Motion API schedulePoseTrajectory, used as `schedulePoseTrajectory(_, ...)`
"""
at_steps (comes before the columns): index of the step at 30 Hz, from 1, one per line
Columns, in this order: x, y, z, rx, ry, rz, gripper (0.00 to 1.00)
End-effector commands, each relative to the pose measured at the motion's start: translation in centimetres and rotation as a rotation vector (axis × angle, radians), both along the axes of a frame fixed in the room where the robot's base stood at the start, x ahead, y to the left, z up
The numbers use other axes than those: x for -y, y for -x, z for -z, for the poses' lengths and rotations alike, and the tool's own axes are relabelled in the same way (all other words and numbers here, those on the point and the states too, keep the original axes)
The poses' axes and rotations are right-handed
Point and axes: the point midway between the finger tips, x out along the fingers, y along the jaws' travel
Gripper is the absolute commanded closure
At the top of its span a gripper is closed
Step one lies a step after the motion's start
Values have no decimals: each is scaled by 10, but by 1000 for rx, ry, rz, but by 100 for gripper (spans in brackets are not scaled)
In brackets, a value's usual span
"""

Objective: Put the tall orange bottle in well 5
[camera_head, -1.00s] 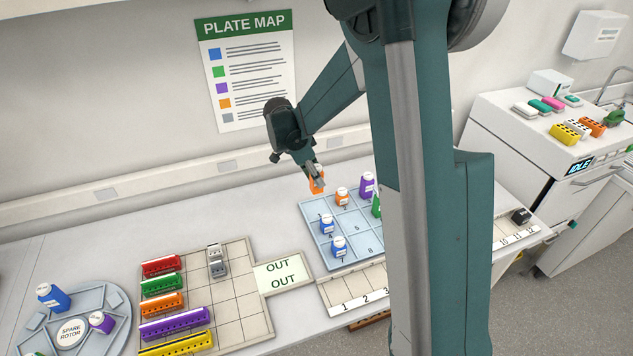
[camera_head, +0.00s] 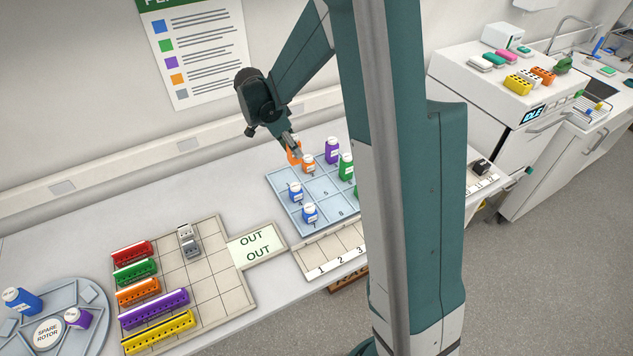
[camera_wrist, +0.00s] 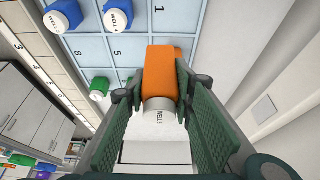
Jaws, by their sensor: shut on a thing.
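My gripper (camera_head: 295,151) is shut on an orange bottle (camera_wrist: 166,66) with a white cap. The wrist view shows the bottle between both green finger pads (camera_wrist: 172,100). In the head view my gripper is at the back left corner of the pale blue well tray (camera_head: 281,186), and its fingers partly hide the held bottle (camera_head: 291,157). I cannot tell whether the bottle touches the tray. Another orange bottle (camera_head: 308,165) stands in the tray just right of it. Well 5 (camera_head: 325,193), near the tray's middle, looks empty.
Two blue bottles (camera_head: 295,192) (camera_head: 310,213) stand on the tray's left and front. A purple bottle (camera_head: 332,151) and a green bottle (camera_head: 346,167) stand at its back right. My arm hides the tray's right side. A numbered rack (camera_head: 310,255) lies in front.

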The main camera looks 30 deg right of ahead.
Motion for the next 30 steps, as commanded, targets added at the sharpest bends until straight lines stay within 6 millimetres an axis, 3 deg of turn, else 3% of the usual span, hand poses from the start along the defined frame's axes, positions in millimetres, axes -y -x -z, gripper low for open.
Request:
schedulePoseTrajectory(6, 40, 41, -2, 0, 0, 5, 87)
schedulePoseTrajectory(13, 65, 70, -2, 0, 1, 3, 87)
schedulePoseTrajectory(30, 69, 75, 2, 1, 1, 2, 87)
